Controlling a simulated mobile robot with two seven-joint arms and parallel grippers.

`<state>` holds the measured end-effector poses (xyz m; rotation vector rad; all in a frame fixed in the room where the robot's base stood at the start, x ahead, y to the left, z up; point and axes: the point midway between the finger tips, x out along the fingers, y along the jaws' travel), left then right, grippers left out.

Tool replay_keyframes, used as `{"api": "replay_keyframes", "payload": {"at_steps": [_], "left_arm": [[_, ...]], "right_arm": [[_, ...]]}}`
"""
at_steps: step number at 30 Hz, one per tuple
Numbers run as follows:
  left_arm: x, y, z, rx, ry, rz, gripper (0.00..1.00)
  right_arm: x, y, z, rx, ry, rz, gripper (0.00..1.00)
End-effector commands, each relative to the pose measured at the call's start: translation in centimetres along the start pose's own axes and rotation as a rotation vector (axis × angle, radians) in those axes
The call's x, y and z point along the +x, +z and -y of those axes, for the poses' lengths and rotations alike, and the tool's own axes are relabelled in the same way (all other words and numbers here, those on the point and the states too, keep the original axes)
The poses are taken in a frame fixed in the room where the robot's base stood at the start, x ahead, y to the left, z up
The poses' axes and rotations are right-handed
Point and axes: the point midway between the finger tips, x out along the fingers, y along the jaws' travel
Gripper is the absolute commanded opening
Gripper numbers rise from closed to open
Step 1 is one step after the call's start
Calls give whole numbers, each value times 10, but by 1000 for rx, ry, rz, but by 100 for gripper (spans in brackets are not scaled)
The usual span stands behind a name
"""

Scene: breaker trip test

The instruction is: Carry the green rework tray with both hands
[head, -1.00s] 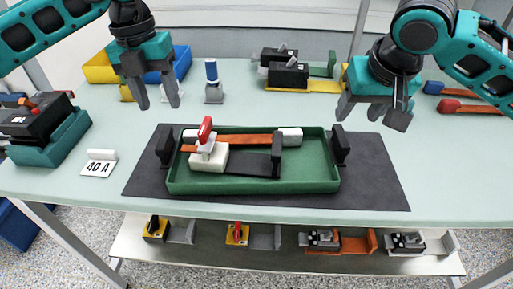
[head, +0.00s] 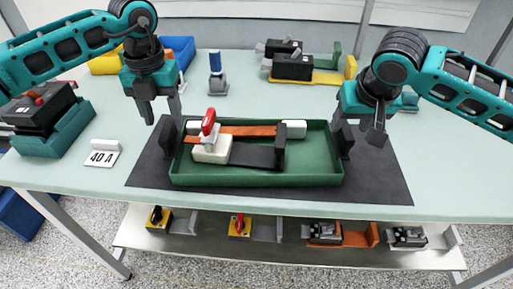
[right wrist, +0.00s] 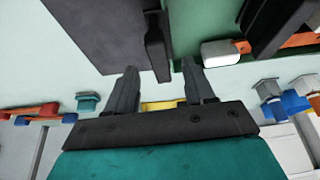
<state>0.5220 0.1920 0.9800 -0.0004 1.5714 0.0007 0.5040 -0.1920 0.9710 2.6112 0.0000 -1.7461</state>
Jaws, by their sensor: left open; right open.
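The green rework tray (head: 315,165) lies on a dark mat on the table, with an upright black handle at each end. It holds a white block with a red lever (head: 210,140), an orange strip (head: 250,130) and a black bracket (head: 255,154). My left gripper (head: 163,113) is open, fingers pointing down, at the left handle (head: 166,138). My right gripper (head: 357,128) is open at the right handle (head: 346,141). In the right wrist view the handle (right wrist: 155,42) shows between the spread fingers (right wrist: 160,75), not gripped. I cannot tell how deep the left fingers reach.
The dark mat (head: 375,180) has bare room right of the tray. A 40 A sign (head: 102,154) and a black device in a teal holder (head: 50,125) stand left. Several devices and bins stand at the back. A lower shelf (head: 270,255) holds more devices.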

Motion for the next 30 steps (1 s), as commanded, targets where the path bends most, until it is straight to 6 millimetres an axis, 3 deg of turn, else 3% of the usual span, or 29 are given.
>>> {"api": "replay_keyframes", "payload": {"at_steps": [3, 9, 21, 30], "left_arm": [[21, 0, 0, 0, 2, -2, 53], [42, 0, 0, 0, -1, 0, 53], [48, 0, 0, 1, 0, 0, 53], [47, 0, 0, 1, 0, 1, 25]], "right_arm": [[21, 0, 0, 1, 1, 2, 53], [42, 0, 0, 1, 0, 1, 53], [48, 0, 0, 0, 0, 0, 53], [47, 0, 0, 0, 0, 0, 25]]}}
